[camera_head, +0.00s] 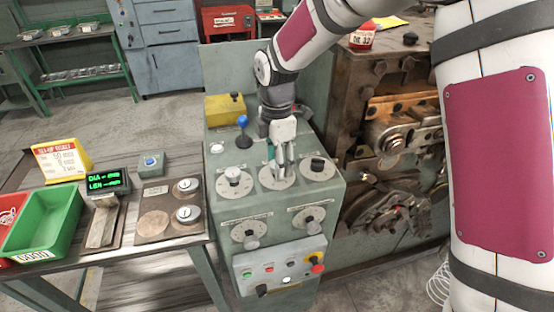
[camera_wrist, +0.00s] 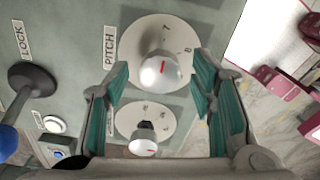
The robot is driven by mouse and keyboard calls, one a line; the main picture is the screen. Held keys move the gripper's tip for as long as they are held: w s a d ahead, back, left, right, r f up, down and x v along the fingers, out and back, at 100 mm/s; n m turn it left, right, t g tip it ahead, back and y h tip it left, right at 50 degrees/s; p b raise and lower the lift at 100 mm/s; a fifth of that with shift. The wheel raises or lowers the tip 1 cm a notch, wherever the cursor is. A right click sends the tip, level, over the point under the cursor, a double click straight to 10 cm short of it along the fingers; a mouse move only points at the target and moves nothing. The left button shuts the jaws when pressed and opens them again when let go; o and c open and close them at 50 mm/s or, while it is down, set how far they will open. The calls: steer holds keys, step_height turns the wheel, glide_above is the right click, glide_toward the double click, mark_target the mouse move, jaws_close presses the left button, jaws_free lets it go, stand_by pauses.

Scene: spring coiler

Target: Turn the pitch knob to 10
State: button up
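The pitch knob (camera_wrist: 162,70) is a rounded pale knob with a red mark, on a white round dial (camera_wrist: 152,25) beside a PITCH label (camera_wrist: 110,46). The digits 7 and 8 show on the dial; the rest are hidden or unclear, and I cannot tell the exact setting. My gripper (camera_wrist: 163,68) is open, its teal-padded fingers on either side of the knob, with visible gaps. In the head view, my gripper (camera_head: 283,172) points down over the middle dial (camera_head: 268,183) of the console and hides the knob.
Another knob (camera_wrist: 142,143) and dial sit close by. A blue-topped lever (camera_head: 243,121) stands near the LOCK label (camera_wrist: 19,40). A black knob (camera_head: 317,164) is right of my gripper. Coiler machinery (camera_head: 395,140) stands at right, and a table with a green bin (camera_head: 42,222) at left.

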steer(key=c, duration=1)
